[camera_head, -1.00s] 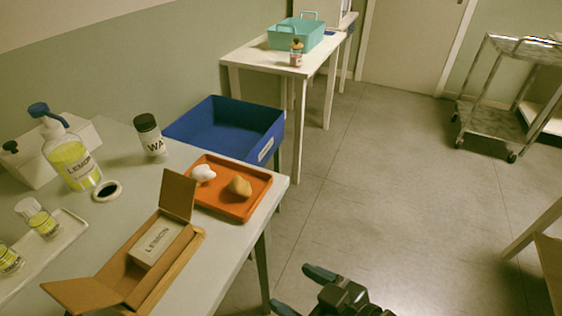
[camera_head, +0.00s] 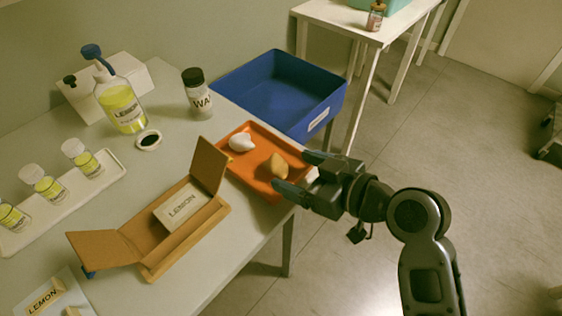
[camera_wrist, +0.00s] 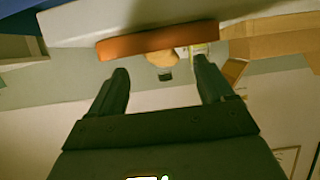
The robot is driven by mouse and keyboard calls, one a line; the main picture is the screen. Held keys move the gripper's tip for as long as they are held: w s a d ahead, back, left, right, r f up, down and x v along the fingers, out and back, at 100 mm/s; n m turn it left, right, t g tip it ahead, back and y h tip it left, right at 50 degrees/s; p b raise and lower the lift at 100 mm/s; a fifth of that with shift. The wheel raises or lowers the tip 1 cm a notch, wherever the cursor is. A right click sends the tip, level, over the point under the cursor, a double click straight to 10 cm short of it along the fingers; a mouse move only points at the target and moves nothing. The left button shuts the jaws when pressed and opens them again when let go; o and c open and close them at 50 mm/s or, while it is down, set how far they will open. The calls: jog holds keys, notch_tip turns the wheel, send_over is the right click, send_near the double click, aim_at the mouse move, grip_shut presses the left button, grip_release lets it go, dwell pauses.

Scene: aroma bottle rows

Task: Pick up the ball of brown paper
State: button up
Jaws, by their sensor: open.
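The ball of brown paper (camera_head: 277,166) lies at the right side of the orange tray (camera_head: 243,177), with a white crumpled ball (camera_head: 241,142) to its left. My gripper (camera_head: 292,173) is open and empty at the tray's right edge, its fingers pointing left towards the brown ball. In the head view I cannot tell how far the fingertips are from it. The wrist view appears upside down. There the brown ball (camera_wrist: 163,58) shows partly, beyond the orange tray's rim (camera_wrist: 155,42), between and ahead of the open fingers (camera_wrist: 160,78).
An open cardboard box (camera_head: 155,262) holding a lemon-labelled block stands left of the tray. A black-capped jar (camera_head: 197,97) and a lemon pump bottle (camera_head: 122,108) stand behind. A blue bin (camera_head: 268,95) sits beyond the table.

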aim_at(287, 169)
jog(key=x, duration=0.5)
jog(key=shift+s+d+f+p, duration=0.1)
jog(key=shift+s+f+p, duration=0.1)
jog(key=shift+p, duration=0.2)
jog(key=shift+c, duration=0.4)
jog(key=c, duration=1)
jog(key=shift+o, duration=0.2)
jog(key=shift+r, duration=0.1)
